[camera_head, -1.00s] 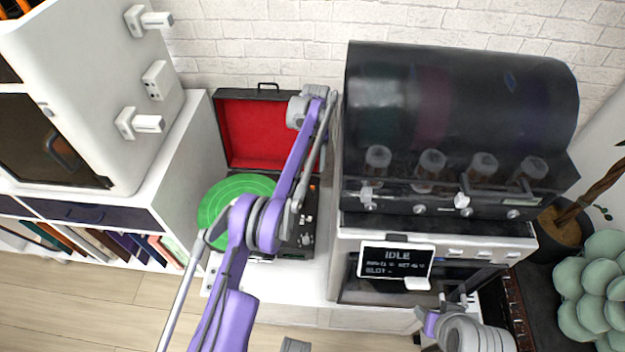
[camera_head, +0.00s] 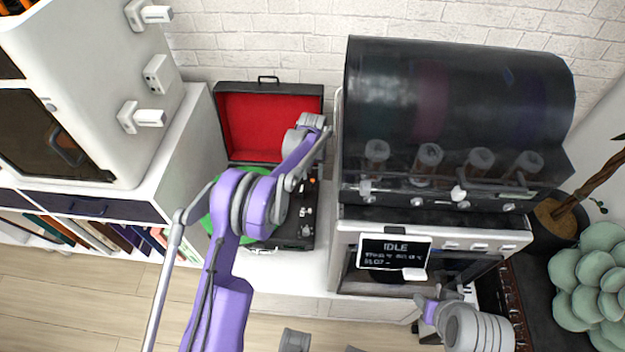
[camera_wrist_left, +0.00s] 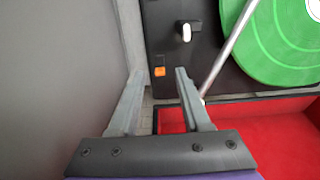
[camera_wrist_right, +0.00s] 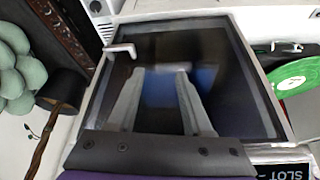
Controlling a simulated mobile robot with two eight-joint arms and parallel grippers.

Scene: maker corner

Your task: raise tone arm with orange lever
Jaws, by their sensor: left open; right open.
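The record player (camera_head: 290,235) is an open black case with a red-lined lid (camera_head: 262,125) and a green record, partly hidden behind my left arm. In the left wrist view, the small orange lever (camera_wrist_left: 159,71) sits on the black deck, between the fingertips of my open left gripper (camera_wrist_left: 159,76) as seen from there. I cannot tell whether they touch it. The silver tone arm (camera_wrist_left: 232,45) runs diagonally beside the green record (camera_wrist_left: 285,45). A white-tipped knob (camera_wrist_left: 186,32) is near the lever. My right gripper (camera_wrist_right: 156,70) is open and empty before a dark glass panel.
A dark-hooded machine (camera_head: 450,120) with an IDLE screen (camera_head: 395,250) stands right of the record player. A white cabinet (camera_head: 90,90) stands at left. A plant (camera_head: 590,270) is at far right.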

